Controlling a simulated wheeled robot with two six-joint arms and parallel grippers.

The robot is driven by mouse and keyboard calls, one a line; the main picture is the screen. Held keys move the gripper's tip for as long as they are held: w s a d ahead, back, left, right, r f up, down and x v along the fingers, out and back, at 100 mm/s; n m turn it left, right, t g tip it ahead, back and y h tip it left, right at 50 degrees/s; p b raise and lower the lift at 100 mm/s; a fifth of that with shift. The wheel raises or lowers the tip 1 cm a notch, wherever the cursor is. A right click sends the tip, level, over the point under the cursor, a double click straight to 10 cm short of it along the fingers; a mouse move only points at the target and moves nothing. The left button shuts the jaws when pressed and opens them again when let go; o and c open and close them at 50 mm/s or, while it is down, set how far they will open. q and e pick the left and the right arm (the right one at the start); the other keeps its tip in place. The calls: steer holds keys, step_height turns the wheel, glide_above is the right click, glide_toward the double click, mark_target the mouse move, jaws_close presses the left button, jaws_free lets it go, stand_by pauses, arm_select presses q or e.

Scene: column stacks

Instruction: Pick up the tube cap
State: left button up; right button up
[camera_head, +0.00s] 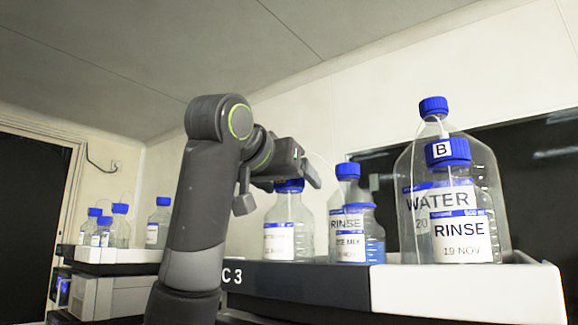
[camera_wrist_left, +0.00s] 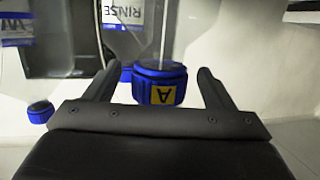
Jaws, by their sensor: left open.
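A blue cap with a yellow label marked A (camera_wrist_left: 160,84) sits in the left wrist view between the two fingers of my left gripper (camera_wrist_left: 157,74), with a thin tube rising from it. The fingers are apart, with a visible gap on each side of the cap. In the head view my left gripper (camera_head: 285,178) is over a clear bottle (camera_head: 290,225) whose blue cap (camera_head: 289,187) is partly hidden by it. The cap is on the bottle's neck. My right gripper is not in view.
Clear bottles labelled WATER (camera_head: 408,200) and RINSE (camera_head: 462,215) stand to the right on a white-edged tray (camera_head: 450,288). Smaller capped bottles (camera_head: 347,220) stand close beside the bottle under the gripper. More bottles (camera_head: 119,228) stand on a unit at left.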

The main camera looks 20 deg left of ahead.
arm_select(q)
steer(key=shift+w, duration=0.35)
steer(key=shift+d, duration=0.1)
steer(key=shift+s, duration=0.1)
steer(key=shift+c, duration=0.9)
steer(key=c, duration=0.9)
steer(key=shift+r, duration=0.1)
steer(key=shift+r, duration=4.85)
